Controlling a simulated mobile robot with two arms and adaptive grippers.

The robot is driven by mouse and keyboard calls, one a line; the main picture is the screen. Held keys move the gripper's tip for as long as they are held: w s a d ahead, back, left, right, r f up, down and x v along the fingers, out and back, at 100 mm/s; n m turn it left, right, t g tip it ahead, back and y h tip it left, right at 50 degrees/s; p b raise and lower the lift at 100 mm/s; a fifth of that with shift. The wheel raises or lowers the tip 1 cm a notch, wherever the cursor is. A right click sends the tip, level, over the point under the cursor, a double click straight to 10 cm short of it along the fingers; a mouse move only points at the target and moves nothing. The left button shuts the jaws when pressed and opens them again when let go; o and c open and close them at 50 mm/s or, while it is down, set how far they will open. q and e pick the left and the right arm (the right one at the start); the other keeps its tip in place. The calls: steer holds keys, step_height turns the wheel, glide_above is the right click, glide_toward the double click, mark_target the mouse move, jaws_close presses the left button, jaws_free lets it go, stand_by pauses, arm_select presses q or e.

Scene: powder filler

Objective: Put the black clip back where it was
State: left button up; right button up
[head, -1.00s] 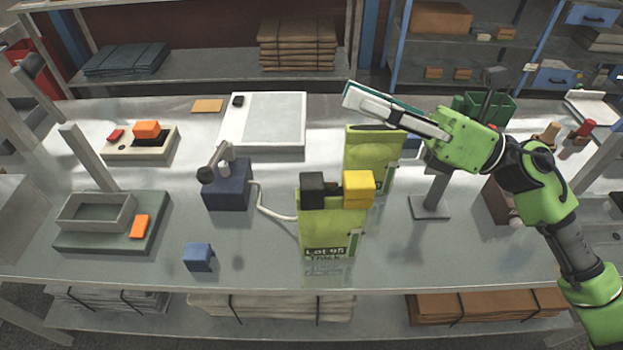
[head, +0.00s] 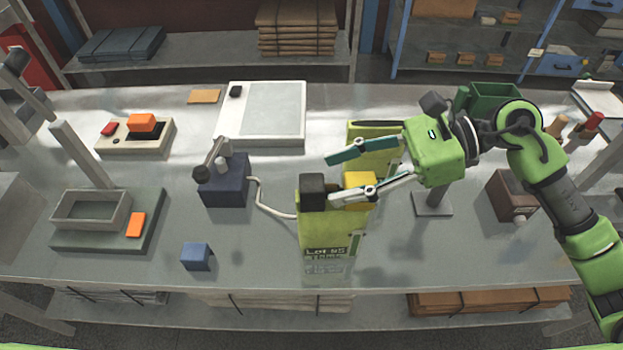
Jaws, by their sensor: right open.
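The black clip (head: 312,191) sits on the top edge of the front green bag (head: 322,232), at its left part. A yellow clip (head: 359,178) sits beside it on the same edge. My right gripper (head: 333,179) is open and empty. Its upper finger lies above and behind the clips, and its lower finger crosses in front of the yellow clip in the picture, with the tip close to the black clip. I cannot tell whether it touches either clip. My left gripper is not in view.
A second green bag (head: 373,136) stands behind the front one. A blue clip (head: 196,256) lies on the table at the front left. A dark blue device (head: 224,188) with a lever and white tube stands left of the bags. A scale (head: 263,115) is behind.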

mark_target(315, 183)
steer(key=p+x, duration=0.2)
steer(key=x, duration=0.1)
steer(key=p+x, duration=0.1)
steer(key=x, duration=0.1)
steer(key=shift+s+a+r+p, duration=0.1)
steer(key=shift+s+r+p, duration=0.2)
steer(key=shift+s, duration=0.1)
steer(key=shift+a+f, duration=0.25)
steer(key=shift+f, duration=0.05)
steer(key=c, duration=1.2)
